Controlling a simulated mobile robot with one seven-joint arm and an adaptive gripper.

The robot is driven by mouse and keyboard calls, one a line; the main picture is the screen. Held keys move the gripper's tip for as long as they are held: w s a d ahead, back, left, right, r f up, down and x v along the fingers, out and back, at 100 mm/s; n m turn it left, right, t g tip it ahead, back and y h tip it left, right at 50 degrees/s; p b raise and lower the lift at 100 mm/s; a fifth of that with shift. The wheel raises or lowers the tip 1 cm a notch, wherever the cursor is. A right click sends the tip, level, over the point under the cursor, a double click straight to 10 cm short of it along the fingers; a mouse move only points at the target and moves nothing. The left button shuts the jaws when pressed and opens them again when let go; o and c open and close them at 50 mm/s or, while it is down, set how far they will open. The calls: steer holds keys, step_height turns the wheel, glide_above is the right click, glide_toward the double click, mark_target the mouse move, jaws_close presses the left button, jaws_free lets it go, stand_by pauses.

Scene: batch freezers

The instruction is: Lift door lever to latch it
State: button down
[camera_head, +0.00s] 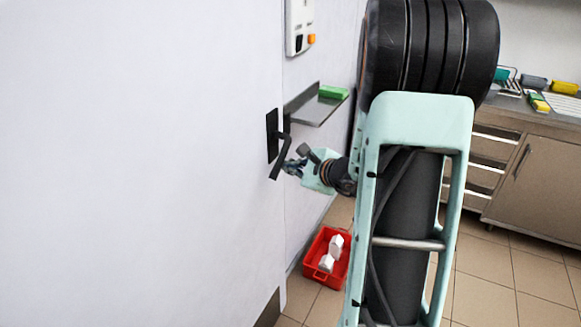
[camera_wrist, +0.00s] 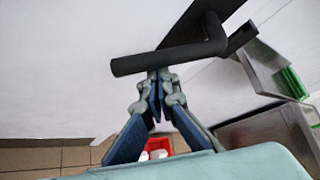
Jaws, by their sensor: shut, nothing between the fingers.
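The black door lever (camera_head: 281,157) is on a dark plate (camera_head: 272,136) near the right edge of the white door (camera_head: 140,160). It points steeply downward in the head view. In the wrist view the lever (camera_wrist: 165,58) crosses above my fingertips, with its plate (camera_wrist: 197,22) behind. My gripper (camera_head: 290,166) is at the lever, and in the wrist view my gripper (camera_wrist: 157,80) is shut and empty, its tips just below or against the lever bar. I cannot tell whether they touch.
A metal shelf (camera_head: 316,108) with a green item (camera_head: 333,93) juts from the wall right of the lever. A red crate (camera_head: 312,272) with white items stands on the floor below. A control box (camera_head: 297,27) hangs above. A counter (camera_head: 535,120) is at the right.

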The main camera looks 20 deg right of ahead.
mark_target(282, 161)
steer(key=shift+r, duration=0.1)
steer(key=shift+s+a+r+p, duration=0.1)
steer(key=shift+r+p, duration=0.05)
steer(key=shift+p, duration=0.45)
steer(key=shift+a+r+m+g+p, duration=0.1)
steer(key=shift+r+m+g+p, duration=0.05)
steer(key=shift+m+g+p, duration=0.2)
steer(key=p, duration=0.1)
steer(key=r+m+y+p, duration=0.1)
steer(key=p, duration=0.1)
steer(key=r+g+p, duration=0.1)
steer(key=p, duration=0.1)
steer(key=shift+s+a+y, duration=0.3)
steer(key=shift+s+a, duration=0.05)
steer(key=p, duration=0.1)
steer(key=r+m+g+p, duration=0.1)
steer(key=shift+s+a+y+p, duration=0.15)
steer(key=shift+a+y+p, duration=0.05)
steer(key=shift+y+p, duration=0.2)
steer(key=shift+s+a+r+b, duration=0.15)
steer(key=shift+r+b, duration=0.2)
steer(key=shift+r, duration=0.3)
